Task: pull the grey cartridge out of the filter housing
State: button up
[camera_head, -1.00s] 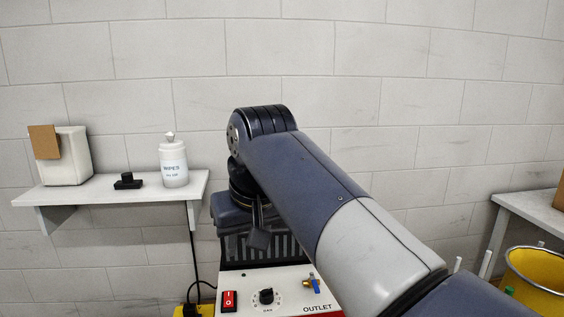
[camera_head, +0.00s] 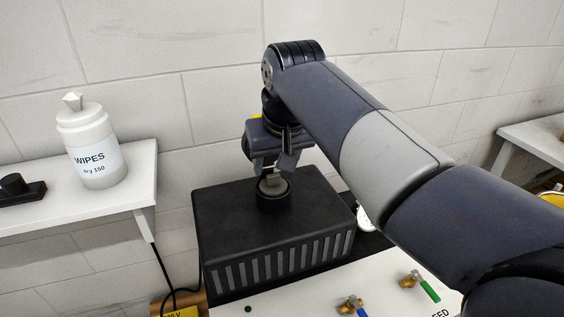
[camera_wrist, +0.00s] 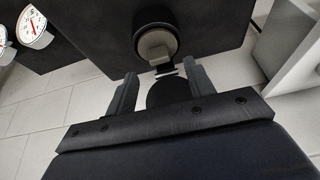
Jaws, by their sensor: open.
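The filter housing (camera_head: 270,230) is a black box with a slotted front, standing behind the white panel. The grey cartridge (camera_head: 273,186) shows as a round grey end with a raised tab, set in a black collar on top of the housing. In the wrist view the cartridge (camera_wrist: 157,44) sits in its collar at the top centre, beyond the fingertips. My gripper (camera_head: 270,163) is just above the cartridge in the head view. In the wrist view my gripper (camera_wrist: 161,82) has its two fingers apart with nothing gripped between them. The cartridge's lower part is hidden inside the housing.
A shelf (camera_head: 110,200) at left holds a wipes bottle (camera_head: 92,145) and a small black object (camera_head: 18,190). Valves with blue and green handles (camera_head: 420,283) stand on the white panel in front. A gauge (camera_head: 366,218) is right of the housing. A wall is behind.

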aim_at(273, 175)
jog(key=shift+x, duration=1.9)
jog(key=shift+c, duration=0.3)
jog(key=c, duration=1)
jog(key=shift+r+p, duration=3.45)
jog(key=shift+r, duration=0.35)
